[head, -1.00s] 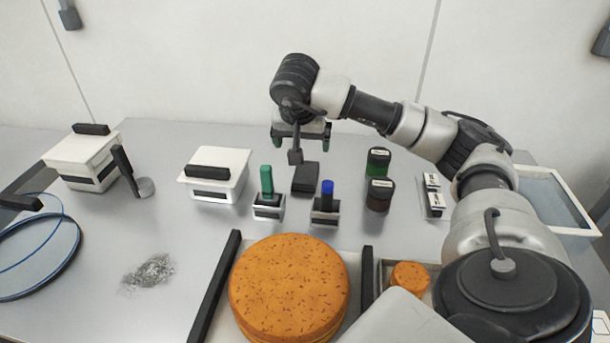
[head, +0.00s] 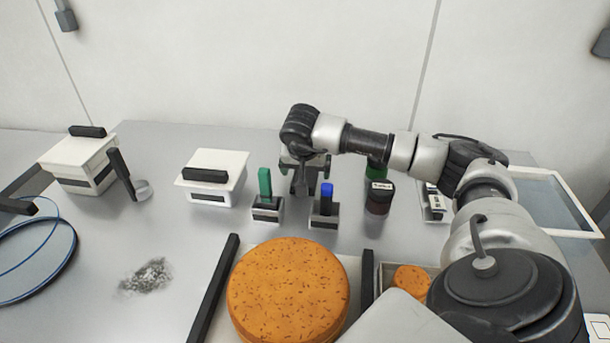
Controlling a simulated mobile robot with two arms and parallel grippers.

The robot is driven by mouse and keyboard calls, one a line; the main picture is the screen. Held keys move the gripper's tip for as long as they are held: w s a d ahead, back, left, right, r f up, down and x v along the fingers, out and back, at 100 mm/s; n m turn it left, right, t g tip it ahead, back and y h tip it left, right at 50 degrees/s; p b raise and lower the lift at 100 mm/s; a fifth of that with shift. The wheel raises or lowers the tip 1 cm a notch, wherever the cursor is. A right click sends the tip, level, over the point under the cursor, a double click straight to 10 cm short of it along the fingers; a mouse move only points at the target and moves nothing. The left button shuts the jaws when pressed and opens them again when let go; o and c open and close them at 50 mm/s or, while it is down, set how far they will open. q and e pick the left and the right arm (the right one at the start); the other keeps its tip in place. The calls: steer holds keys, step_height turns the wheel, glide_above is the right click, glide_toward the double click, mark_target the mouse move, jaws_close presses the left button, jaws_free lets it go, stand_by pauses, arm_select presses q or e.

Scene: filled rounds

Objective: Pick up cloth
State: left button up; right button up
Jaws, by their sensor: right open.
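My right gripper (head: 305,170) is open and low over the back middle of the table. It is between and just behind the green-handled and blue-handled tools. A small dark, flat, folded piece, probably the cloth, lay at this spot in the earlier view. My gripper and wrist now hide most or all of it. I cannot tell whether the fingers touch it. My left gripper is not in view.
A green-handled tool (head: 265,184) and a blue-handled tool (head: 326,191) stand in holders close in front of the gripper. A dark jar (head: 379,198) is to the right. A white lidded box (head: 212,177) is left. A large orange round (head: 288,290) lies in front.

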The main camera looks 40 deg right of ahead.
steer(key=shift+f, duration=0.25)
steer(key=shift+f, duration=0.1)
steer(key=c, duration=1)
step_height(320, 180, up, 10)
steer(key=shift+r, duration=0.2)
